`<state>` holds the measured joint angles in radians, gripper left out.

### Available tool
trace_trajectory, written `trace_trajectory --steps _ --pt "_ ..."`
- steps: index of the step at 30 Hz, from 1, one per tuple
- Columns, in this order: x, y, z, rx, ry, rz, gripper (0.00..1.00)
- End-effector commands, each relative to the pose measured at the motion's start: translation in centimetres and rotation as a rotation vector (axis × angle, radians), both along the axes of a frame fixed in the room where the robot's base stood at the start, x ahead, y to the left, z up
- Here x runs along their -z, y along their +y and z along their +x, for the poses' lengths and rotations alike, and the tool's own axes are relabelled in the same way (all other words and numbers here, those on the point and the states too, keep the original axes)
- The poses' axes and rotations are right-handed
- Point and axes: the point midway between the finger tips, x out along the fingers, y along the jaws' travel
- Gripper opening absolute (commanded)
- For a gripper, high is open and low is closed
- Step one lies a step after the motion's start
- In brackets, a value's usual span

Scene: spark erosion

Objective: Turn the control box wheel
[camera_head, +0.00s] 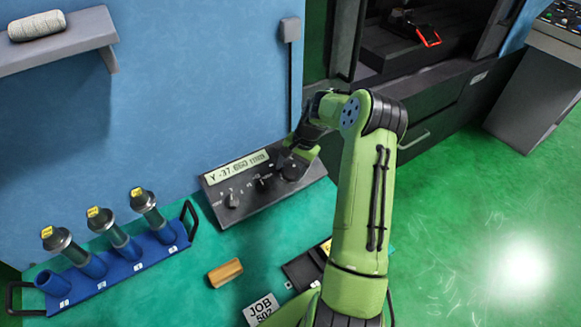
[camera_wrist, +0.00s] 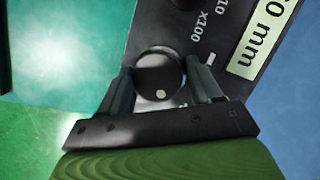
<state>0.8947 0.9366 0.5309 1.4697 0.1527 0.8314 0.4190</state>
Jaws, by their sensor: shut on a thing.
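The control box (camera_head: 250,208) is a dark slanted panel standing against the blue wall, with a display reading about "Y -37.660 mm". Its wheel (camera_wrist: 160,75), a round black knob with a pale dot, sits near the box's right end, below the "x100" mark in the wrist view. My gripper (camera_wrist: 160,88) has one finger on each side of the wheel and is shut on it. The box face also shows in the wrist view (camera_wrist: 150,28). In the head view, my gripper (camera_head: 297,158) is at the box's right end and partly covers the wheel.
A blue rack (camera_head: 125,262) with several capped cylindrical holders stands left of the box. A wooden block (camera_head: 225,272), a "JOB 502" card (camera_head: 262,309) and a dark tray (camera_head: 303,270) lie in front. A shelf (camera_head: 62,48) juts from the wall at upper left. Green floor is free at right.

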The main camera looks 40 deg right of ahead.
Motion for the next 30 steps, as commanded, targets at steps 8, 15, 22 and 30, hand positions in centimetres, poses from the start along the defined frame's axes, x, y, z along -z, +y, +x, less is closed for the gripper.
trace_trajectory --steps 8,15,22,30 --pt "0.17 -0.47 -0.62 0.256 0.009 0.097 0.34" --pt "0.22 -0.43 -0.75 0.466 0.008 0.183 0.34" --pt "0.32 -0.33 -0.85 0.655 0.005 0.259 0.34" --pt "0.46 -0.24 -0.95 0.825 0.004 0.328 0.34"
